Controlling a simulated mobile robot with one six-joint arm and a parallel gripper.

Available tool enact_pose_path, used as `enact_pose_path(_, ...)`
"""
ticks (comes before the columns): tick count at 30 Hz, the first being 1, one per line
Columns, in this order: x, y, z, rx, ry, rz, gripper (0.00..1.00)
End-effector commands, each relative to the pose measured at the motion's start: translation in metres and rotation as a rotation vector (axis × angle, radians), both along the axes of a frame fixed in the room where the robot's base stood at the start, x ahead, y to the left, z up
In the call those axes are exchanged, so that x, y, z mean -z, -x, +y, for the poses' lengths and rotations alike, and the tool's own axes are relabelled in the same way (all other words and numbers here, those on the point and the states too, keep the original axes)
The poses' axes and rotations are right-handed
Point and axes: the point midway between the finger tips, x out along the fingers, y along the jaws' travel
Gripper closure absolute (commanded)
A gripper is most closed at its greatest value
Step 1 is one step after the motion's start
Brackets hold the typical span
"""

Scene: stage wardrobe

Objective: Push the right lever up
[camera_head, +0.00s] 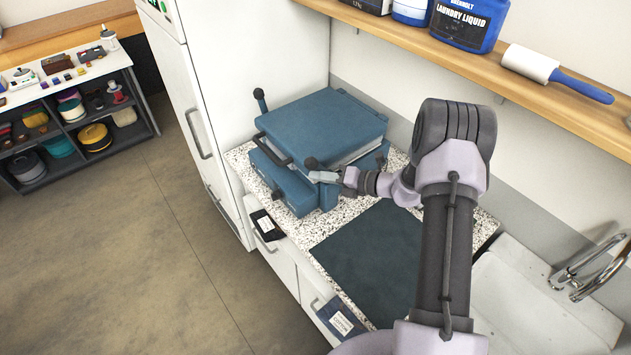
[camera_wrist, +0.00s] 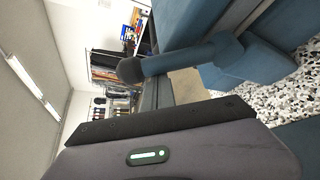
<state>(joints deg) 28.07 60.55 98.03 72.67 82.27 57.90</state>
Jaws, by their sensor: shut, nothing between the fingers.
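A blue press-like machine (camera_head: 320,122) with a thick flat upper part stands on the speckled counter. Its left lever (camera_head: 260,100) stands up at the far side with a dark knob on top. The right lever's dark round knob (camera_head: 311,163) is on the near side, just above my gripper's tips. In the wrist view the right lever (camera_wrist: 185,60) extends out from the blue body, ending in its knob. My gripper (camera_head: 318,177) is shut and empty, close below the right lever. I cannot tell whether they touch. The gripper's dark finger edge (camera_wrist: 160,118) fills the lower wrist view.
A dark mat (camera_head: 368,258) lies on the speckled counter (camera_head: 316,229) in front of the machine. A white cabinet (camera_head: 255,60) stands at the left, a sink (camera_head: 540,300) at the right. A wooden shelf (camera_head: 470,72) holds a laundry bottle (camera_head: 467,22) and lint roller (camera_head: 555,72).

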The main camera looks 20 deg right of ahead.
Motion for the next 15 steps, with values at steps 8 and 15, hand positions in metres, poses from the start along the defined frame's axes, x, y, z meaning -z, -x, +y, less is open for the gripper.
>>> enact_pose_path(8, -0.011, -0.007, -0.016, 0.001, -0.211, 0.087, 1.00)
enact_pose_path(15, -0.017, -0.011, -0.027, 0.000, -0.335, 0.139, 1.00)
